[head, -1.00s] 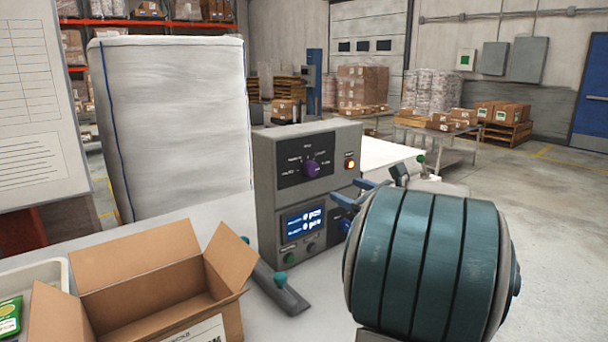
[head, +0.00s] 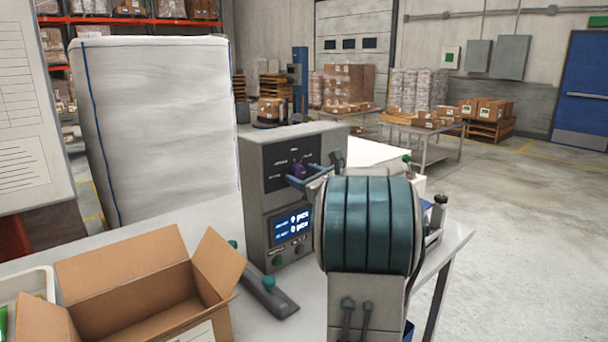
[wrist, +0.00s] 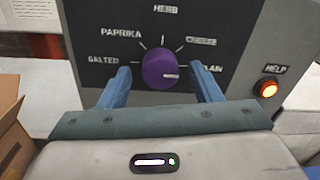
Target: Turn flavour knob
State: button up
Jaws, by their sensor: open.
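The purple flavour knob (wrist: 160,69) sits on the dark dial plate of a grey control box (head: 252,190). The knob's white mark points right, toward that last label. My gripper (wrist: 165,80) is open, with one blue finger on each side of the knob, apart from it as far as the wrist view shows. In the head view the knob (head: 298,171) is partly hidden by my gripper (head: 312,172).
A lit orange help button (wrist: 267,88) is right of the dial. Below it on the box is a blue display (head: 292,225). An open cardboard box (head: 130,270) stands at the left on the table, with a grey sealer-like bar (head: 268,294) beside it. A large white sack (head: 155,130) stands behind.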

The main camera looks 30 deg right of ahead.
jog(key=shift+w, duration=0.1)
jog(key=c, duration=1)
jog(key=shift+f, duration=0.1)
